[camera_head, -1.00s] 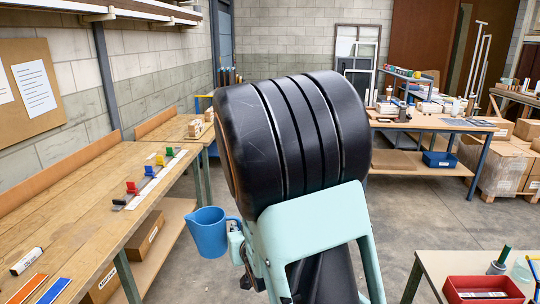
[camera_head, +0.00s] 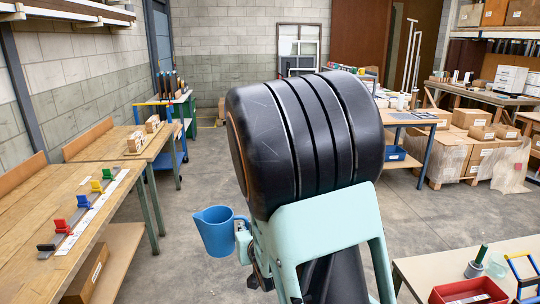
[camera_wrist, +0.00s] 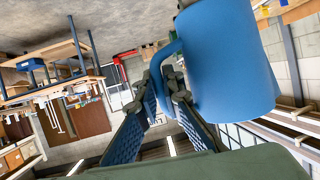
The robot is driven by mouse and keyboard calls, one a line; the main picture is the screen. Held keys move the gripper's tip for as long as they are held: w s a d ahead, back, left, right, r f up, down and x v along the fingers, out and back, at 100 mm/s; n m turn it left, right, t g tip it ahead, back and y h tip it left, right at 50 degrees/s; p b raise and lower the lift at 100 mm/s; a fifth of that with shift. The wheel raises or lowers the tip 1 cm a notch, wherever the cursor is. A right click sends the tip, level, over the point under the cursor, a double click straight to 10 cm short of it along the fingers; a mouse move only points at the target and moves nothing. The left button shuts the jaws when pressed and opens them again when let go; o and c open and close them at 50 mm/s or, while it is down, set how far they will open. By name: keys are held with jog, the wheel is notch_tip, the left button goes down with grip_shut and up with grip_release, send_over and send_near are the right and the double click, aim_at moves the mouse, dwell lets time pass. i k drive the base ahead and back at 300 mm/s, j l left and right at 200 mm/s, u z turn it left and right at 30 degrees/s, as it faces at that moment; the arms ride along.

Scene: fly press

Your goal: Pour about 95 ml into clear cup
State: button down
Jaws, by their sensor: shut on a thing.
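A blue jug (camera_head: 217,233) hangs in the air left of my arm, roughly upright, with its spout to the left. My gripper (camera_head: 242,243) is shut on its handle, and my large black arm link fills the middle of the head view. In the wrist view the jug (camera_wrist: 228,62) is large at the upper right, and my gripper's fingers (camera_wrist: 167,84) close around the handle. The jug's contents cannot be made out. A pale, see-through cup (camera_head: 497,265) stands on the bench at the lower right, far from the jug. Its fill level is too small to tell.
On the right bench (camera_head: 430,277), a red bin (camera_head: 468,291), a grey pot with a green handle (camera_head: 476,264) and a blue-yellow frame (camera_head: 523,273) crowd the cup. A wooden bench (camera_head: 35,255) with coloured clips runs along the left. Open floor (camera_head: 185,265) lies between.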

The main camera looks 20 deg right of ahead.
aim_at(497, 266)
jog(key=i+z, duration=0.35)
jog(key=i, duration=0.9)
jog(key=i+j+z, duration=0.1)
jog(key=i+z, duration=0.25)
jog(key=i, duration=0.2)
jog(key=i+z, duration=0.2)
jog(key=z, duration=0.2)
jog(key=i+z, duration=0.15)
jog(key=z, duration=0.25)
jog(key=i+j+z, duration=0.2)
jog(key=z, duration=0.2)
jog(key=i+z, duration=0.1)
jog(key=z, duration=0.35)
jog(key=i+z, duration=0.1)
jog(key=z, duration=0.35)
jog(key=i+j+z, duration=0.1)
jog(key=z, duration=0.35)
jog(key=i+j+z, duration=0.15)
jog(key=z, duration=0.4)
